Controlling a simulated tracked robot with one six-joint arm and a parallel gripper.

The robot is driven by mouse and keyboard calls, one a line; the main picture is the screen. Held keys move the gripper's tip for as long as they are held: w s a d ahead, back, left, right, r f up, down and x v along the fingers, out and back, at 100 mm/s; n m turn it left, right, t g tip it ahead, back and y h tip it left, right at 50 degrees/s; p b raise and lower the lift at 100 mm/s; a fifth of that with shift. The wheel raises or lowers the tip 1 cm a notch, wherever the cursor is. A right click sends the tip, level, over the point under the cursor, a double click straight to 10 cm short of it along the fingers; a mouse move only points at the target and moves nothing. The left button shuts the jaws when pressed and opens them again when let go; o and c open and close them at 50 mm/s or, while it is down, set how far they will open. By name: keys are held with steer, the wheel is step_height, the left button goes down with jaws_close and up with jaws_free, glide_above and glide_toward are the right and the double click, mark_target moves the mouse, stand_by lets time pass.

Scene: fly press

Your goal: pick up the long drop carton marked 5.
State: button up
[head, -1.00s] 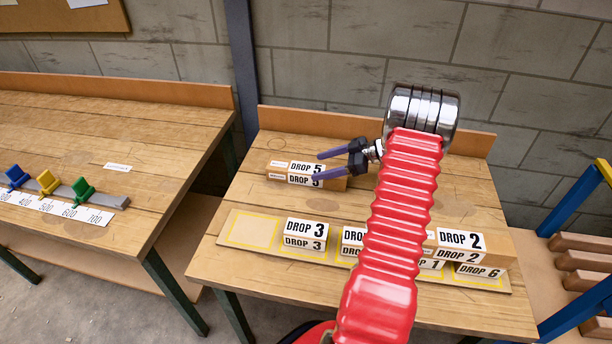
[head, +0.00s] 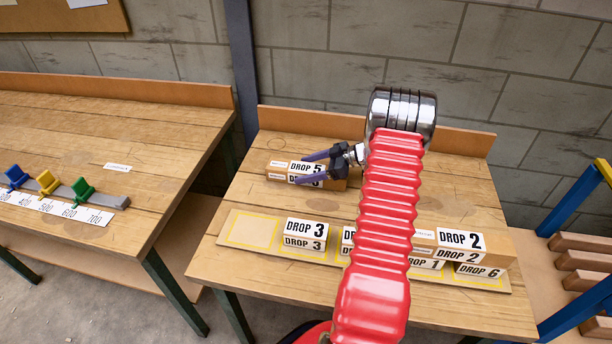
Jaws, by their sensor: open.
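The long carton marked DROP 5 (head: 278,171) lies at the back left of the right-hand bench, its label facing me. My gripper (head: 296,169) points left with its two purple fingers apart. In the picture the fingers overlap the right part of the carton and cover some of its lower label. I cannot tell whether they touch it or hover above or in front of it. My red arm hides part of the bench middle.
A board (head: 262,257) along the bench front has yellow-outlined places. It bears cartons marked DROP 3 (head: 305,228), DROP 2 (head: 461,240) and DROP 6 (head: 480,271), with others partly hidden. A wooden ledge (head: 300,120) edges the back. Bench surface left of the carton is clear.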

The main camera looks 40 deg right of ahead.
mark_target(307, 168)
steer(key=shift+c, duration=0.7)
steer(key=c, duration=1.6)
step_height(307, 168, up, 18)
steer(key=shift+r, duration=0.1)
